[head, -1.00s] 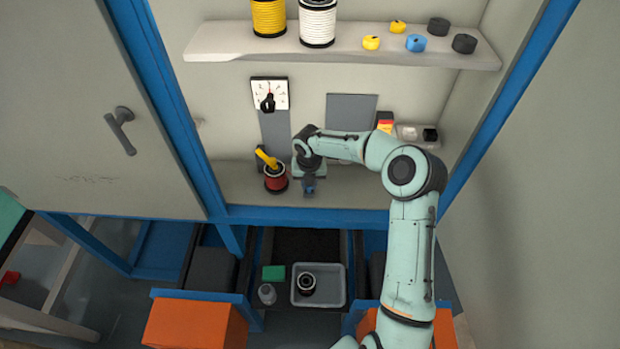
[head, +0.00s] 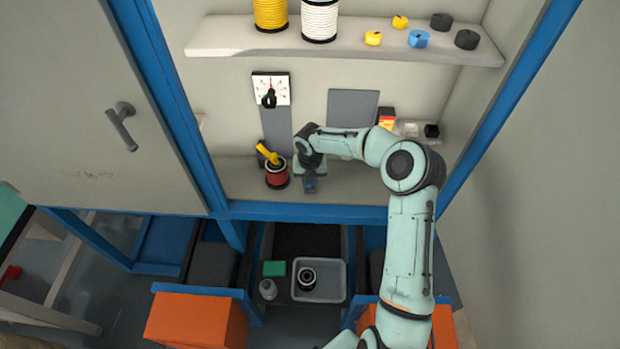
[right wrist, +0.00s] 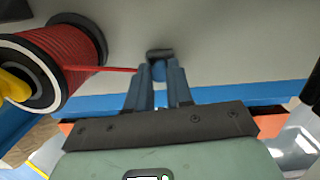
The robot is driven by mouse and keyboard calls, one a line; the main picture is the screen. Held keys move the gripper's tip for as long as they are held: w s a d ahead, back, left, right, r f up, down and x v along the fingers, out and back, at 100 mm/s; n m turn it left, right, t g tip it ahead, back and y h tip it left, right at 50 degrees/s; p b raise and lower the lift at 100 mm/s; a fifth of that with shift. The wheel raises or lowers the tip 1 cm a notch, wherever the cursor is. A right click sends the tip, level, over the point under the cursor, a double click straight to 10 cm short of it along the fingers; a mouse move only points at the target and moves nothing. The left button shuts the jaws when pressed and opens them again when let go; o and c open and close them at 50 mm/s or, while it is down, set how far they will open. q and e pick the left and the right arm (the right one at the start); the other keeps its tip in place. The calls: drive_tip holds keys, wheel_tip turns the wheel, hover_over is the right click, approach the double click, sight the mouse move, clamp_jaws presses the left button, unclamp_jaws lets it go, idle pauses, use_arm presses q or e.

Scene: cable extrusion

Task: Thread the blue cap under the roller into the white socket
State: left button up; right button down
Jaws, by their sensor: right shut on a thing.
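My right gripper (head: 309,187) is low over the front part of the cabinet's lower surface, just right of the red spool (head: 277,176). In the right wrist view, its fingers (right wrist: 158,80) are shut on the small blue cap (right wrist: 158,71). A red cable (right wrist: 105,69) runs from the red spool (right wrist: 78,57) to the fingertips. A small dark piece (right wrist: 160,54) shows just beyond the tips; I cannot tell whether it is the roller. I cannot make out the white socket for sure. My left gripper is not in view.
A yellow part (head: 267,154) stands at the red spool. A dial (head: 270,90) is on the back wall. Small white and black blocks (head: 431,131) stand at the right. The upper shelf (head: 350,44) holds spools and caps. A grey tray (head: 334,282) is below.

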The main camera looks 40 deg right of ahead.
drive_tip(key=c, duration=0.9)
unclamp_jaws()
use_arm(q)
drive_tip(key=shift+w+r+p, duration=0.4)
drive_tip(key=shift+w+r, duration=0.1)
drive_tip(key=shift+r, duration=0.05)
use_arm(e)
drive_tip(key=r, duration=0.4)
drive_tip(key=s+r, duration=0.1)
drive_tip(key=r, duration=0.3)
drive_tip(key=a+r, duration=0.1)
drive_tip(key=r, duration=0.4)
drive_tip(key=shift+s+r, duration=0.1)
drive_tip(key=shift+s, duration=0.1)
drive_tip(key=o, duration=0.9)
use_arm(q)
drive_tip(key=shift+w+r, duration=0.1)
use_arm(e)
drive_tip(key=shift+r, duration=0.15)
